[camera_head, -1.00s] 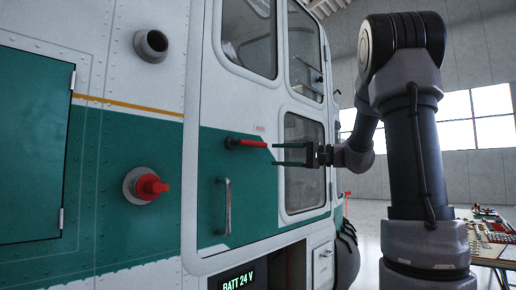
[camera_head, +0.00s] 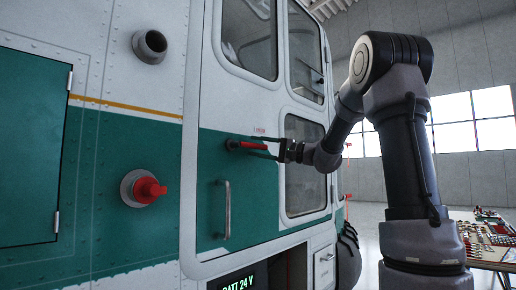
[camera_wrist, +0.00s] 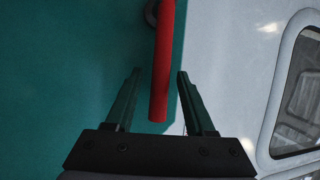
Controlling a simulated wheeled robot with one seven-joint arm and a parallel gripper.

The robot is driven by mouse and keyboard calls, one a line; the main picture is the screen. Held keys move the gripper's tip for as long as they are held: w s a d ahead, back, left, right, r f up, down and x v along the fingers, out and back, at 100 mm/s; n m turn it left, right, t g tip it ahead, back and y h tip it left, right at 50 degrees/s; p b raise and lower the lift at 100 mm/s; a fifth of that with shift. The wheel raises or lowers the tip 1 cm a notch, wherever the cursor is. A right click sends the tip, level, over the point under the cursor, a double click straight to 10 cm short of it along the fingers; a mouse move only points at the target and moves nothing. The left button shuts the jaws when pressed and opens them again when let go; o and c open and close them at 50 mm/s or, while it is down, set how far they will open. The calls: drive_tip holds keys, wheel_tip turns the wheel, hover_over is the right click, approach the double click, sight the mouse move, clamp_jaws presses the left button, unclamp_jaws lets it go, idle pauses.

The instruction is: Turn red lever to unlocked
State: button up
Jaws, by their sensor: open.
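The red lever (camera_head: 246,144) is mounted on the green part of the helicopter door and lies about horizontal, its free end pointing right. My gripper (camera_head: 258,146) is at the lever's free end, with its fingers reaching left along it. In the wrist view the red lever (camera_wrist: 160,75) runs down between the two open fingers of my gripper (camera_wrist: 157,75). Gaps show on both sides, and I see no contact. Small red lettering above the lever is too small to read.
A metal grab handle (camera_head: 224,209) is below the lever on the door. A red knob (camera_head: 148,190) sticks out of the panel at left. Door windows (camera_head: 304,165) are to the right. A table (camera_head: 489,240) with many small items stands at the far right.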

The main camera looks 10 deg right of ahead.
clamp_jaws()
idle(1.5)
